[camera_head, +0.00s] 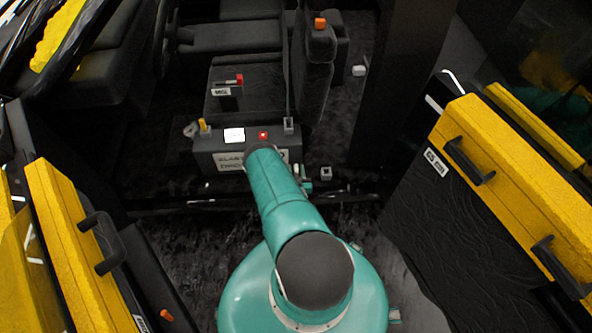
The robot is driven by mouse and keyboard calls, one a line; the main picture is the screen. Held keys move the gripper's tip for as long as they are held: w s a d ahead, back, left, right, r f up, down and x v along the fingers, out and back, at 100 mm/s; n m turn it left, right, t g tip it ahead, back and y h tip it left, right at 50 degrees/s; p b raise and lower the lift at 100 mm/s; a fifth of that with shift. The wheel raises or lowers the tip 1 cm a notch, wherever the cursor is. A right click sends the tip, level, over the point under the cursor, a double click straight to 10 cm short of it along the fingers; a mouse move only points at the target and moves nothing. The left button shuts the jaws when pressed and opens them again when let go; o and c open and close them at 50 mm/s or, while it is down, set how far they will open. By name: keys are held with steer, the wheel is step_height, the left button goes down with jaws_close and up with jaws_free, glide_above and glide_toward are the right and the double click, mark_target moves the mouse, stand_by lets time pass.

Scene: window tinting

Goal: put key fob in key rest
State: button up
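I cannot pick out the key fob or the key rest for certain. A small grey block-like piece (326,173) sits on the dark floor just right of my arm. A pale small piece (359,70) lies farther back on the right. My gripper's fingers cannot be made out.
The console carries a yellow lever (203,125), a white panel (234,135) and a red button (263,135). A red-topped piece (239,79) and an orange block (320,23) are farther back. Yellow-topped doors (75,235) (530,170) with black handles flank me.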

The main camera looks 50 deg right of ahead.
steer(key=shift+r, duration=0.15)
steer(key=v, duration=1.2)
